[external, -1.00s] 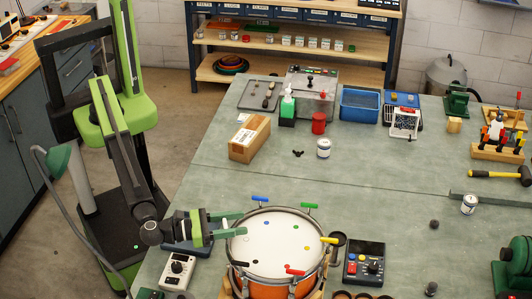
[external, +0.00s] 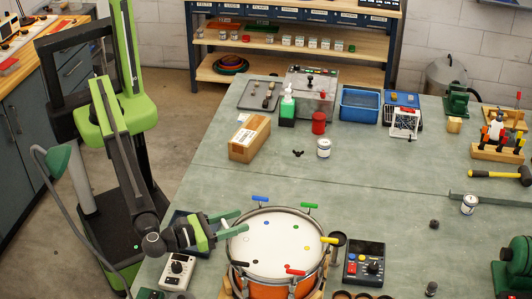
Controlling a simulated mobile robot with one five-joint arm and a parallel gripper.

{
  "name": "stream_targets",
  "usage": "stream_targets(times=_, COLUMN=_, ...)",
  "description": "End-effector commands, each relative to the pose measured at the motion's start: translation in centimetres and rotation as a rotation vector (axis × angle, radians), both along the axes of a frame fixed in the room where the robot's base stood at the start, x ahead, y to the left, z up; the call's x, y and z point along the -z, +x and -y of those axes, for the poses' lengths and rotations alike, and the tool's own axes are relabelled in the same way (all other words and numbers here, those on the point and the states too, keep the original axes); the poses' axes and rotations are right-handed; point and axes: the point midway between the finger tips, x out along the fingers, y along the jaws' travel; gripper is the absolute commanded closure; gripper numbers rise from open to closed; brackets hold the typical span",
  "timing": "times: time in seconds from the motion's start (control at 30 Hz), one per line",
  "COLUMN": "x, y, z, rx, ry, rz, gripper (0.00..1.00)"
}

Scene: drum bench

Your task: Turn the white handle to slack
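The drum (external: 275,243) has a white head and an orange shell, and stands near the front edge of the bench. Around its rim are a blue handle (external: 260,198), a green handle (external: 309,205), a yellow handle (external: 330,240), a red handle (external: 295,272) and a black handle (external: 239,264). I cannot make out the white handle; the left rim is partly covered by my gripper. My gripper (external: 234,224) is at the drum's left rim, its two green fingers apart. I cannot tell whether they touch anything.
A grey meter (external: 177,271) lies left of the drum, and a black control box (external: 365,263) stands right of it. A dark round-topped stand (external: 338,240) is close to the right rim. A cardboard box (external: 250,138) stands farther back; the bench between is mostly clear.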

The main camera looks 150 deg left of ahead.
Motion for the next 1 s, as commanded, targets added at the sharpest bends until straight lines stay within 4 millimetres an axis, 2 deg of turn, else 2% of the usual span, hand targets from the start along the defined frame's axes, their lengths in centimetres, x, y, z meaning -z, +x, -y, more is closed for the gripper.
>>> stream_targets(times=0.03, x=0.0, y=0.0, z=-0.1, rx=-0.001, ry=0.0, rz=0.0, gripper=0.46)
stream_targets(times=0.17, x=0.0, y=0.0, z=-0.1, rx=-0.001, ry=0.0, rz=0.0, gripper=0.31)
stream_targets(times=0.53, x=0.0, y=-0.1, z=0.5, rx=0.001, ry=0.0, rz=0.0, gripper=0.31)
stream_targets(times=0.67, x=0.0, y=-0.3, z=2.1, rx=0.003, ry=0.0, rz=0.0, gripper=0.31)
stream_targets(times=0.9, x=0.0, y=-1.1, z=6.6, rx=0.002, ry=0.0, rz=0.0, gripper=0.31)
stream_targets(times=1.0, x=0.0, y=-1.3, z=7.3, rx=0.001, ry=0.0, rz=0.0, gripper=0.31)
